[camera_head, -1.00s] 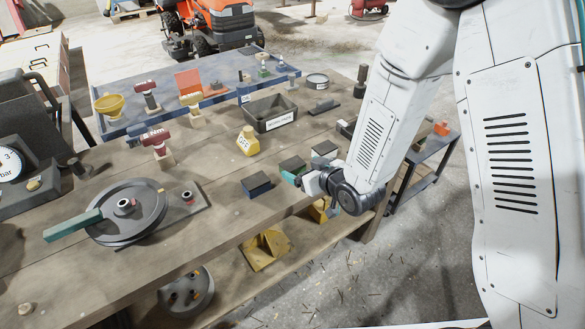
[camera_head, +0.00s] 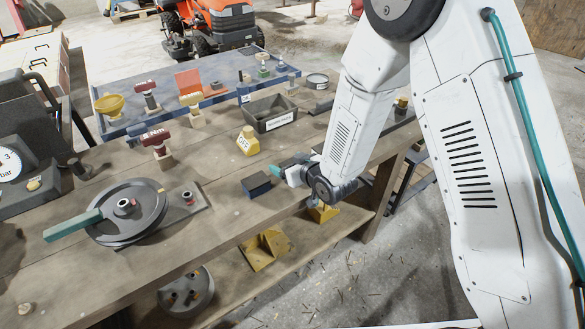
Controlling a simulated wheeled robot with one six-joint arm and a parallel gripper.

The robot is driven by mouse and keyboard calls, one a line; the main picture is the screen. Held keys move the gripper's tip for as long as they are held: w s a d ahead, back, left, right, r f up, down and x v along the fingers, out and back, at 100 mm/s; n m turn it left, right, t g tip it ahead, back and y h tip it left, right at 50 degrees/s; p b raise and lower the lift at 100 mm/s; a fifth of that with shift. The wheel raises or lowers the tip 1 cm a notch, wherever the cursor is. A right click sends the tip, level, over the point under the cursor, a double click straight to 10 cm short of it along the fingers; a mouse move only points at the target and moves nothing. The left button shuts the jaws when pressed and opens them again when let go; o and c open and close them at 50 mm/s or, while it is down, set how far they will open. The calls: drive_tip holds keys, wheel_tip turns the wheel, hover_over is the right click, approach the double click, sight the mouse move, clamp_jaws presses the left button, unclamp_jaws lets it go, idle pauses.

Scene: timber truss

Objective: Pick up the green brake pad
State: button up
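My gripper (camera_head: 280,171) is over the bench's right front part, just right of and slightly behind a small dark blue block (camera_head: 257,184). Its teal end points left; I cannot tell whether it is open or shut, or whether it touches anything. I cannot single out the green brake pad with certainty. Small blocks with greenish tops that showed behind the gripper earlier are now mostly or wholly hidden by my gripper and arm. A long green bar (camera_head: 73,225) lies against the grey disc (camera_head: 130,210) at the left.
A yellow angled part (camera_head: 265,250) is on the shelf below.

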drive_tip(key=c, duration=0.9)
drive_tip(key=shift+o, duration=0.2)
drive_tip(key=shift+r, duration=0.1)
